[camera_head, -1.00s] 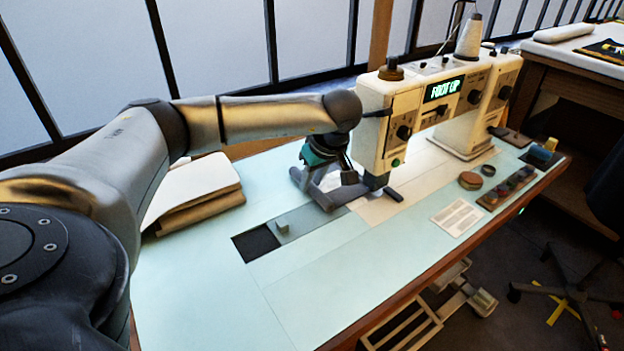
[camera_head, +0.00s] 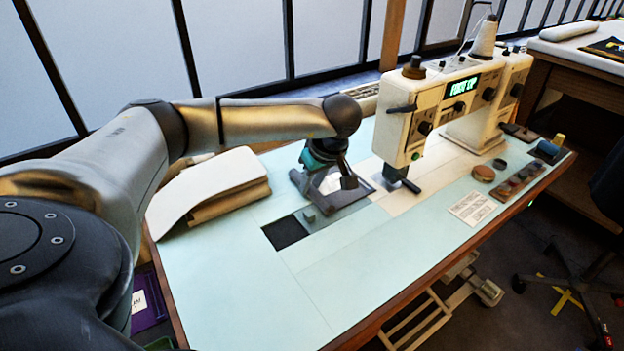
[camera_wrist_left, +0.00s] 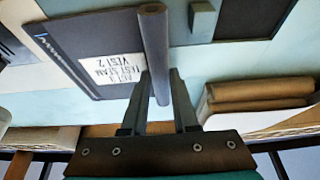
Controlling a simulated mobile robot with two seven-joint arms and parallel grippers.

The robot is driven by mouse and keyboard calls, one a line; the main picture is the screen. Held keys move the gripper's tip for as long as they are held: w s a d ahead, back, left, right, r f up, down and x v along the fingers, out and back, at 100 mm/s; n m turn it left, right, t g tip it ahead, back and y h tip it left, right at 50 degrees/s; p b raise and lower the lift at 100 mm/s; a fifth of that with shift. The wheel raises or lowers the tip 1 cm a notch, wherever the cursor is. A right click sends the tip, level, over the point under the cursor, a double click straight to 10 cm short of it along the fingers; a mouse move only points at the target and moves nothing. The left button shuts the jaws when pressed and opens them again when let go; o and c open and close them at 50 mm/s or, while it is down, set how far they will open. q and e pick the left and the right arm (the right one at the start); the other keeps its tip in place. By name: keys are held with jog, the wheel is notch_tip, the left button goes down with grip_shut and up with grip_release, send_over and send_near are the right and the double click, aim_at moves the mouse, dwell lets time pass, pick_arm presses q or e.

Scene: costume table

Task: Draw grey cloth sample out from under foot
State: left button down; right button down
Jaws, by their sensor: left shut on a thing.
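The grey cloth sample (camera_wrist_left: 78,38) is a flat dark grey piece with a white lettered label; in the head view, it lies left of the raised presser foot (camera_head: 404,181), with a gap between them. My left gripper (camera_wrist_left: 160,100) is shut on a grey bar that appears to run along the sample's edge. In the head view, this gripper (camera_head: 335,172) is low over the table and hides part of the sample. The sewing machine (camera_head: 440,108) has a lit display that appears to read "FOOT UP". My right gripper is not in view.
A grey slide plate with a small knob (camera_head: 310,213) and a dark opening (camera_head: 285,232) lie in front of the gripper. Folded cream cloth (camera_head: 215,186) lies at the left. Pale table surface (camera_head: 340,275) is clear towards the front. Small items (camera_head: 510,185) stand at the right.

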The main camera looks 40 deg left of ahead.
pick_arm(q)
jog(key=shift+s, duration=0.25)
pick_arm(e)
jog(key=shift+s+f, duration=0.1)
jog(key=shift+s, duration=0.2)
pick_arm(q)
jog(key=c, duration=0.6)
grip_release()
jog(key=shift+r, duration=0.2)
jog(key=p+v, duration=0.2)
jog(key=v, duration=0.4)
jog(key=w+p+v, duration=0.1)
jog(key=p+v, duration=0.2)
jog(key=v, duration=0.5)
jog(key=shift+s+r, duration=0.4)
jog(key=shift+s, duration=0.2)
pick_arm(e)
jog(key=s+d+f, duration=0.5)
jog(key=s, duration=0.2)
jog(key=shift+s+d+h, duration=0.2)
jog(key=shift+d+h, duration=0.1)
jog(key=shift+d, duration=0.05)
pick_arm(q)
jog(key=shift+d, duration=0.2)
